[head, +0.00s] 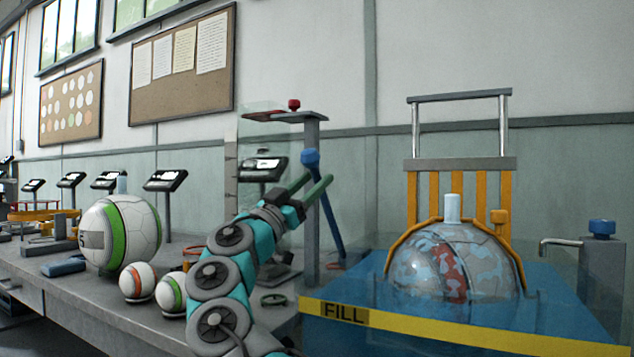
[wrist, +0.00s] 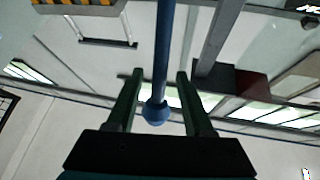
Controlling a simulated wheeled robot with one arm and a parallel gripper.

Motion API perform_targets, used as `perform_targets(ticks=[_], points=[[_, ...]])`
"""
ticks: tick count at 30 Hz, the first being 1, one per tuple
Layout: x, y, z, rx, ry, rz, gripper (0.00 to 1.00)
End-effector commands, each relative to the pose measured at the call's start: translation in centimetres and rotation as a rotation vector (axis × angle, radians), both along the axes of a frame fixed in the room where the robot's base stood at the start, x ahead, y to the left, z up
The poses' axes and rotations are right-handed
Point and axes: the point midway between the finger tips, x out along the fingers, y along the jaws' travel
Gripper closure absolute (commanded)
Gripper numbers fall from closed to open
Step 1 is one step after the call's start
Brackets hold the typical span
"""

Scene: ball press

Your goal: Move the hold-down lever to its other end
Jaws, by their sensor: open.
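The hold-down lever appears to be the blue rod with a blue ball knob (head: 310,157), beside a grey post left of the press. In the head view its knob is at the top and the rod slopes down to the right. My gripper (head: 319,178) is open at the lever's upper end. In the wrist view the lever's rod (wrist: 163,45) runs between the two green fingers of my gripper (wrist: 160,73). The ball knob lies between the fingers, nearer the palm, with gaps visible on both sides. The lever's lower end is unclear.
A blue tank (head: 410,335) with a yellow FILL strip and a patterned ball (head: 420,270) under an orange frame stands right. A grey post (head: 311,215) with a red knob (head: 294,104) stands by the lever. Balls (head: 130,235) sit on the bench left.

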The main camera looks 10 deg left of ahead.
Motion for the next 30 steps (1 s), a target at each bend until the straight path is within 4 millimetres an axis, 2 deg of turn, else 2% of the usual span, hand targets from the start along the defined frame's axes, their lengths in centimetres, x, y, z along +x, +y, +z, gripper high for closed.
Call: perform_targets(ticks=[9, 14, 25, 30], points=[[-3.6, 2.3, -2.9, -0.001, -0.002, 0.001, 0.48], [-4.3, 2.7, -3.4, 0.001, 0.001, -0.003, 0.48], [-4.5, 2.8, -3.2, 0.004, 0.005, -0.003, 0.48], [-4.8, 2.4, -0.8, 0.062, 0.06, 0.004, 0.48]])
